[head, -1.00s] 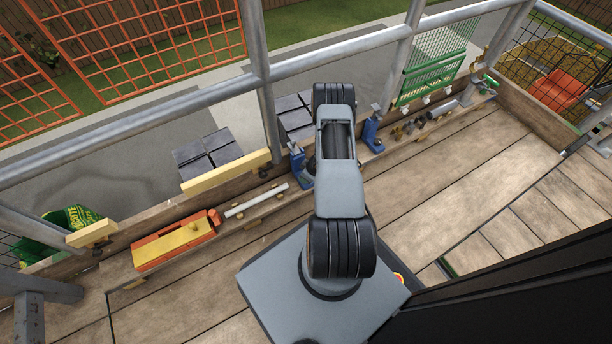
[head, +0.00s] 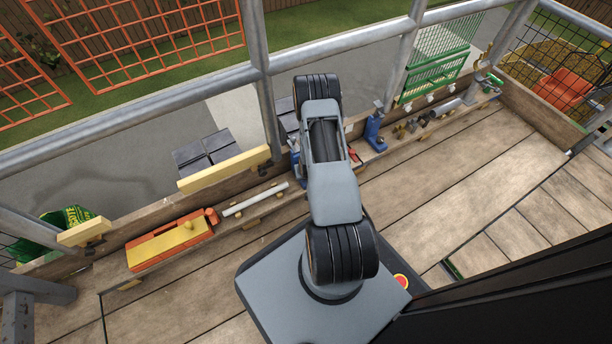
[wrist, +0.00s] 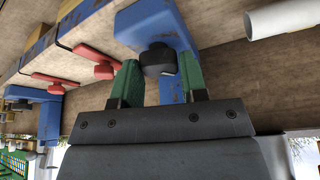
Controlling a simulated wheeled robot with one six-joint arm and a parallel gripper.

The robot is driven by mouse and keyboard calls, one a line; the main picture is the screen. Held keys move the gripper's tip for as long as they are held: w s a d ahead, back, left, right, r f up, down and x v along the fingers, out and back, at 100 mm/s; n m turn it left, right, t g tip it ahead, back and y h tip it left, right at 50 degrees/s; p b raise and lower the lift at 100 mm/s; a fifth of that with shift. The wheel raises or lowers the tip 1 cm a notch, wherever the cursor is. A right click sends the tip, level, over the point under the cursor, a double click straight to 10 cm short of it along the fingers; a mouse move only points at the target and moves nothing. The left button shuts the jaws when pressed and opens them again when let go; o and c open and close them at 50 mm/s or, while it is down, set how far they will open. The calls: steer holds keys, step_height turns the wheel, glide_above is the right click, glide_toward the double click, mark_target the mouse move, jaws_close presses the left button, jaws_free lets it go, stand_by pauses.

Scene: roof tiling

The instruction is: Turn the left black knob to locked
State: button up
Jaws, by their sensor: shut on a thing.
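In the wrist view the black knob (wrist: 158,61) sits on a blue stand (wrist: 146,24). My gripper (wrist: 159,74) has its two green fingers on either side of this knob and is shut on it. The knob's turned position, locked or not, cannot be read. In the head view my arm hides the gripper and the knob. Part of the left blue stand (head: 295,166) shows beside my arm. A second blue stand (head: 374,128) with a dark knob on top stands to the right; it also shows at the left of the wrist view (wrist: 49,120).
Red handles (wrist: 98,69) lie between the blue stands. A white tube (head: 255,199) and an orange-and-yellow box (head: 170,243) lie left of my arm. Metal scaffold rails (head: 150,115) run behind the low plank. The wooden deck (head: 440,190) at right is clear.

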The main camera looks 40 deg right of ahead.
steer(key=m+g+h+p, duration=0.1)
steer(key=m, duration=0.4)
steer(key=shift+w+a, duration=0.1)
steer(key=shift+a, duration=0.05)
steer(key=shift+m+g+h, duration=0.3)
stand_by(0.4)
steer(key=o, duration=0.9)
steer(key=p+v, duration=0.7)
steer(key=v, duration=0.6)
steer(key=shift+r, duration=0.35)
